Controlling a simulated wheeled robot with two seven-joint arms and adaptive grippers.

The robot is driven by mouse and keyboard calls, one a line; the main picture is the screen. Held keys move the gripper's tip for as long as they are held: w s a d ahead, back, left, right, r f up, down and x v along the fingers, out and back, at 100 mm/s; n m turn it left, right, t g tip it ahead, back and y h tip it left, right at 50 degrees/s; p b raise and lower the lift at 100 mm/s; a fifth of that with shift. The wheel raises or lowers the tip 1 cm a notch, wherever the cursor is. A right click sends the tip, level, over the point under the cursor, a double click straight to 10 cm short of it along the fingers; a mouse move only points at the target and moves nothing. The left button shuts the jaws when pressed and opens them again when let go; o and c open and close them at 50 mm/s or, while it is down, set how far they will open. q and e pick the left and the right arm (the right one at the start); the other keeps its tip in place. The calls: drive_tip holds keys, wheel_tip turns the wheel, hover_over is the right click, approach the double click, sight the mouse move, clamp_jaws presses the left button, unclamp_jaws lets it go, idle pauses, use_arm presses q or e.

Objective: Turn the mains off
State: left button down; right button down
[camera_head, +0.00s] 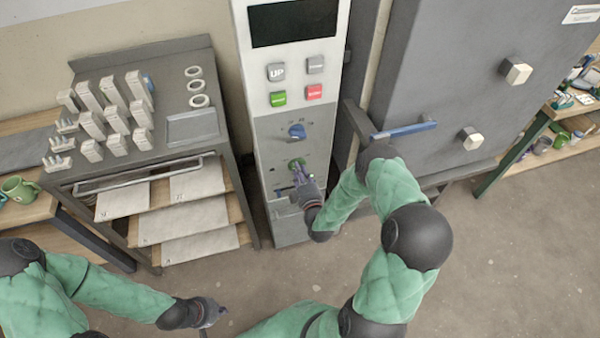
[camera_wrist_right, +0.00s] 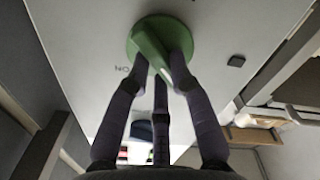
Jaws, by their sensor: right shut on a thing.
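The control panel (camera_head: 333,148) is a tall pale column with a dark display, several buttons and two rotary knobs. The lower knob is a green rotary knob (camera_head: 295,163), which also shows in the right wrist view (camera_wrist_right: 141,36) as a round base with a raised grip bar. My right gripper (camera_head: 299,173) is on this knob, and its fingers (camera_wrist_right: 166,66) are closed around the bar in the right wrist view. Lettering beside the knob shows upside down there. My left gripper (camera_head: 210,314) hangs low over the floor, away from the panel; its finger opening is unclear.
A blue knob (camera_head: 297,131) sits above the green one. The grey kiln door (camera_head: 460,90) with a blue-gripped handle (camera_head: 403,130) is right of the panel. A metal rack (camera_head: 150,165) with test pieces and shelves stands left. The floor in front is clear.

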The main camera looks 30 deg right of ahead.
drive_tip(key=shift+n, duration=0.3)
drive_tip(key=c, duration=1.1)
unclamp_jaws()
drive_tip(key=v, duration=1.2)
drive_tip(key=shift+f, duration=0.15)
